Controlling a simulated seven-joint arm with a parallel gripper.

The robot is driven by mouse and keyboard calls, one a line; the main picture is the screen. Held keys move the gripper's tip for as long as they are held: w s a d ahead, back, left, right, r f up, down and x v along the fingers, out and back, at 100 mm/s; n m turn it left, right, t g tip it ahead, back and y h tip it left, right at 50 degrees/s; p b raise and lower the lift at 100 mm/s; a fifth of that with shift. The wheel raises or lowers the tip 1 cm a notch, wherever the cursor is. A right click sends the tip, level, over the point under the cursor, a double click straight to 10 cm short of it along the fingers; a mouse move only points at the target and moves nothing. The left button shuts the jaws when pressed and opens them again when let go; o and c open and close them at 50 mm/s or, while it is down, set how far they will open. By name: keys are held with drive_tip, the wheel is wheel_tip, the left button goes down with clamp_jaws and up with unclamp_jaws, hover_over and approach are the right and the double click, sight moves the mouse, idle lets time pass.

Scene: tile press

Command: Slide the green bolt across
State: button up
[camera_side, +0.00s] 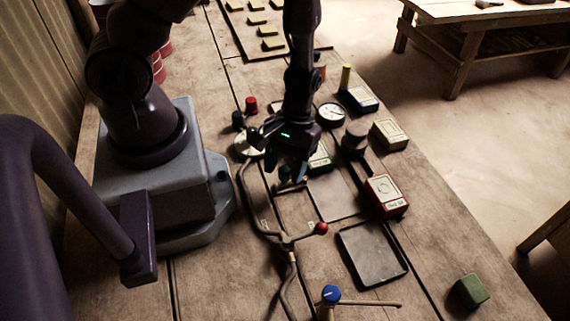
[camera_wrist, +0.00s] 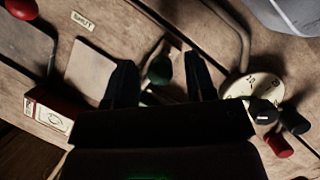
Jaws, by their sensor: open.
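The green bolt's round knob (camera_wrist: 159,70) shows between my fingers in the wrist view, with a dark rod running up from it. In the side view the dark knob (camera_side: 284,173) is small and partly hidden under my gripper (camera_side: 288,174). My gripper points down over it. In the wrist view my gripper (camera_wrist: 158,60) is open, with one finger on each side of the knob and a visible gap to each. Whether the fingertips are down at the knob's height is hard to tell. A small "SHUT" label (camera_wrist: 83,20) is on the bench beside a grey plate (camera_wrist: 90,71).
A red box (camera_side: 386,196), a shallow tray (camera_side: 372,254), a red-knobbed lever (camera_side: 321,228) and a blue knob (camera_side: 331,294) stand nearby. A round dial (camera_wrist: 254,90) with black and red knobs (camera_wrist: 278,146) is close on the other side. A gauge (camera_side: 331,114) stands behind.

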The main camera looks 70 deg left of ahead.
sight(306, 176)
clamp_jaws()
drive_tip(key=shift+w, duration=2.35)
unclamp_jaws()
drive_tip(key=shift+r, duration=0.1)
drive_tip(key=v, duration=1.3)
